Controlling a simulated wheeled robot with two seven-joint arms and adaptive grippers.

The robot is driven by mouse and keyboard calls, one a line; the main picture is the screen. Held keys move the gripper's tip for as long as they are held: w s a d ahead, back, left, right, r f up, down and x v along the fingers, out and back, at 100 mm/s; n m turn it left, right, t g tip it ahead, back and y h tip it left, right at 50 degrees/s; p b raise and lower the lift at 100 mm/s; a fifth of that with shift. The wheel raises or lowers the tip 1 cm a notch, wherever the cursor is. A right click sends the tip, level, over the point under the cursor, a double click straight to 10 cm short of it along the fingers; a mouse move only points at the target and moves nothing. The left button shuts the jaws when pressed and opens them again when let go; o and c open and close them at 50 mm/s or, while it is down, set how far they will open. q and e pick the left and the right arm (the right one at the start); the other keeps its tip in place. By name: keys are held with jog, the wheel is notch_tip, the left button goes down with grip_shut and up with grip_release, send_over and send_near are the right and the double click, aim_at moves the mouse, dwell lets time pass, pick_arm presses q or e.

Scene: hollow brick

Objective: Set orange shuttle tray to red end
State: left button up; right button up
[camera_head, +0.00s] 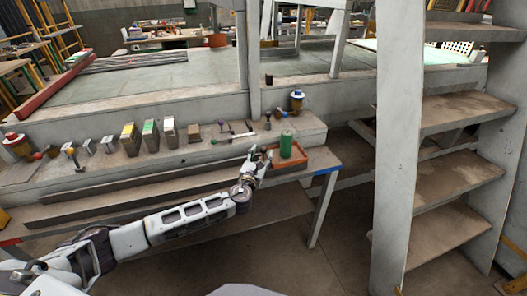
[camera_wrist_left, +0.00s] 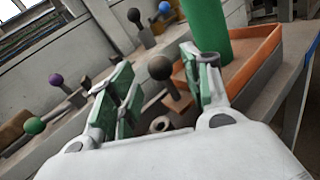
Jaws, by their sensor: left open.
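The orange shuttle tray (camera_head: 293,165) sits at the right end of the long bench, near a blue mark (camera_head: 327,171) on its edge. A green cylinder (camera_head: 286,144) stands upright in it. A red mark (camera_head: 9,242) shows on the bench's front edge at the far left. My left gripper (camera_head: 264,157) is open just left of the tray. In the left wrist view its green-padded fingers (camera_wrist_left: 155,75) are spread, and the tray (camera_wrist_left: 262,62) and green cylinder (camera_wrist_left: 207,30) show beyond the right finger. Whether that finger touches the tray is unclear. My right gripper is not visible.
Small blocks (camera_head: 130,138) and several knobbed levers (camera_head: 222,127) line the ledge behind the bench. A blue-topped knob (camera_head: 297,100) stands behind the tray. Shelves (camera_head: 440,165) and a post rise at the right. My left arm crosses in front of the bench.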

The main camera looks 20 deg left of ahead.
aim_at(263, 152)
pick_arm(q)
jog(key=shift+w, duration=1.85)
grip_shut()
